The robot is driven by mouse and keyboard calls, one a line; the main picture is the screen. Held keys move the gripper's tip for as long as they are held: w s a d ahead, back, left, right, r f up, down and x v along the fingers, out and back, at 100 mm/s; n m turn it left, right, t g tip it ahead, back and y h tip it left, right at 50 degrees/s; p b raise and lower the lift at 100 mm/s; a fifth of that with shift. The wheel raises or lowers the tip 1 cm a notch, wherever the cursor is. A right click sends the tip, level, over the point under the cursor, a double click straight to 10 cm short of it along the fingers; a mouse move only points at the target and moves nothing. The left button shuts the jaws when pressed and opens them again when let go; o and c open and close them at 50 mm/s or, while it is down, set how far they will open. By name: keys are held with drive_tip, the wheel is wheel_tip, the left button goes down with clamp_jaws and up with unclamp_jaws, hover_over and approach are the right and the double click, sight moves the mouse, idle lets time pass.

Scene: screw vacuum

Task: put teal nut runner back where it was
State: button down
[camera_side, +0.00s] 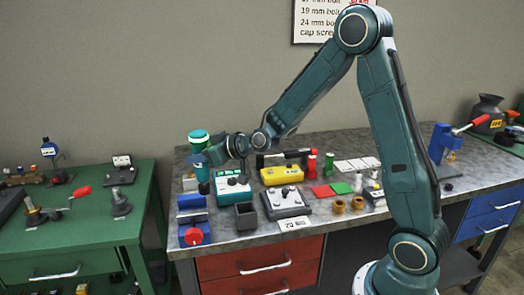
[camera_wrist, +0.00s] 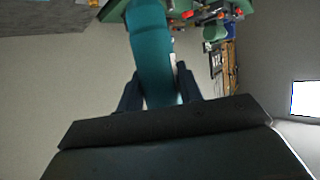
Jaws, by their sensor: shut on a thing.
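The teal nut runner (camera_side: 198,135) is upright in the side view, above the back left part of the grey workbench. Its top end is bright teal with a pale band, and its lower part is partly hidden by my gripper. My gripper (camera_side: 210,156) comes in from the right and is shut on its body. In the wrist view the teal body of the nut runner (camera_wrist: 150,50) runs between the two dark fingers of my gripper (camera_wrist: 158,78). I cannot tell whether its lower end touches anything.
Below and around it on the workbench (camera_side: 260,236) are a teal-and-white box (camera_side: 232,189), a blue vise (camera_side: 193,222), a dark open bin (camera_side: 246,216), a yellow box (camera_side: 282,174) and a grey box (camera_side: 286,202).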

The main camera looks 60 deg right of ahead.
drive_tip(key=s+d+r+n+g+y, duration=0.1)
drive_tip(key=s+d+r+n+y, duration=0.15)
drive_tip(key=s+r, duration=0.25)
drive_tip(key=s+d+r+n+g+y, duration=0.2)
drive_tip(key=s+r+n+y, duration=0.2)
drive_tip(key=s+r, duration=0.15)
wheel_tip(320, 180, down, 16)
drive_tip(key=shift+f, duration=0.25)
idle(0.8)
drive_tip(key=shift+s+f, duration=0.1)
drive_tip(key=shift+f, duration=1.8)
drive_tip(key=shift+d+f, duration=0.1)
drive_tip(key=shift+f, duration=0.55)
drive_tip(key=c, duration=0.9)
unclamp_jaws()
drive_tip(key=shift+r, duration=0.15)
